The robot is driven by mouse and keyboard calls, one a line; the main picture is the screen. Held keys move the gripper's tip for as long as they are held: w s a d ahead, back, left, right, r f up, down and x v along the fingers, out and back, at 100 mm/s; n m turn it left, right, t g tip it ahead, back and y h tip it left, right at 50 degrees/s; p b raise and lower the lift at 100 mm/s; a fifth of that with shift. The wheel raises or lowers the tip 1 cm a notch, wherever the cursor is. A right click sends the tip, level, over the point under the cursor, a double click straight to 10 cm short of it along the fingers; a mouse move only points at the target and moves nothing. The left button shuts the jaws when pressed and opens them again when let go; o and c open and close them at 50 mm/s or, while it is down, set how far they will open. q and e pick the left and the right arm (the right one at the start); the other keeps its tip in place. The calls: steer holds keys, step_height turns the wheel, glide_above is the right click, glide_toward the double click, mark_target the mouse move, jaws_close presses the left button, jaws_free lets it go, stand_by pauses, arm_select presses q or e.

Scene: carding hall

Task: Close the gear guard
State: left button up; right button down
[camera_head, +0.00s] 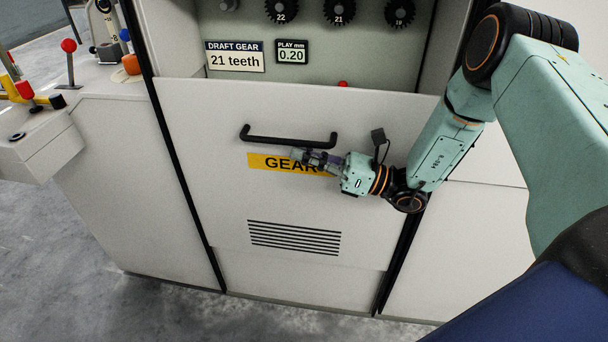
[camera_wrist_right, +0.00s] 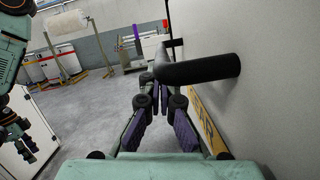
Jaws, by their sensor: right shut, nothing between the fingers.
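The gear guard (camera_head: 300,210) is a pale sliding panel with a yellow label starting "GEAR", a vent grille and a black bar handle (camera_head: 288,139). It sits low, and the compartment above its top edge is open, showing several dark gears (camera_head: 338,12). My right gripper (camera_head: 298,156) is shut and empty, just below the handle and in front of the label, partly covering the label. In the right wrist view the handle (camera_wrist_right: 200,69) crosses just beyond my fingertips (camera_wrist_right: 162,98); I cannot tell whether they touch it.
A bench with levers and coloured knobs (camera_head: 69,46) stands at left. The grey floor (camera_head: 90,290) is clear at lower left.

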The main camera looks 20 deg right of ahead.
step_height(320, 180, up, 20)
steer(key=p, duration=1)
steer(key=shift+w+d, duration=0.15)
steer(key=shift+w, duration=0.05)
